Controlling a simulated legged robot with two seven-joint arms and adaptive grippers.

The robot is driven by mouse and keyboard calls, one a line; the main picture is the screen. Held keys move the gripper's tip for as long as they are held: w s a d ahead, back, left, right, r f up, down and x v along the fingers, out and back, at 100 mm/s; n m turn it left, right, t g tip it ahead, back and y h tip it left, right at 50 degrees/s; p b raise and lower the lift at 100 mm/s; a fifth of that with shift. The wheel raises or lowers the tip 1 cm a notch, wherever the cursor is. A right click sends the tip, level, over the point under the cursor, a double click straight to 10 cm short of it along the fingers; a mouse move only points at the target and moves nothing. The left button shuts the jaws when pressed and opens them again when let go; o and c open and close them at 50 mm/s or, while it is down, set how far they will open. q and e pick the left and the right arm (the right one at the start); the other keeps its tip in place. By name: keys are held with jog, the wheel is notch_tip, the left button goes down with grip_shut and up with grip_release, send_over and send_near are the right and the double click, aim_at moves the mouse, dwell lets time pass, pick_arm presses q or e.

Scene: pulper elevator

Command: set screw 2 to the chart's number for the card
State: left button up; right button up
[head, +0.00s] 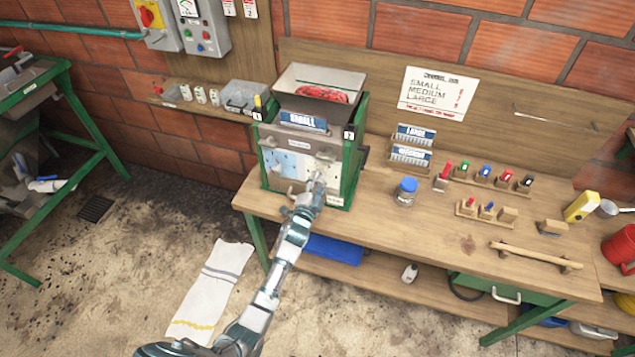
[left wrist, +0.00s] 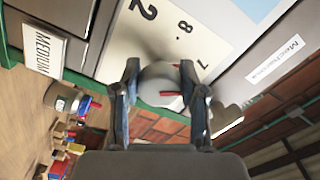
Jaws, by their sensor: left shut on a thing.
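The green-framed pulper (head: 345,160) stands at the bench's left end, with a card reading SMALL (head: 303,120) on its front. My left gripper (head: 314,187) is at its lower right front plate. In the left wrist view my left gripper (left wrist: 160,90) is shut on a round grey knob (left wrist: 160,72) with a red pointer mark. The knob sits by a pale dial plate (left wrist: 185,38) showing a large 2 and smaller figures such as 8 and 7. The chart (head: 437,92) lists SMALL, MEDIUM and LARGE; its red numbers are too small to read. My right gripper is out of view.
LARGE (head: 416,134) and MEDIUM (head: 411,154) cards stand in holders right of the pulper. A blue-lidded jar (head: 405,191) and several small coloured-top pieces stand on the bench. A white towel (head: 212,287) lies on the floor. The bench front is mostly clear.

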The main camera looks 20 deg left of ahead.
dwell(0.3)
pick_arm(q)
jog(key=o, duration=1.1)
jog(key=shift+w, duration=0.1)
jog(key=shift+w+f, duration=0.15)
jog(key=s, duration=1.2)
jog(key=shift+a, duration=0.2)
jog(key=shift+n, duration=0.3)
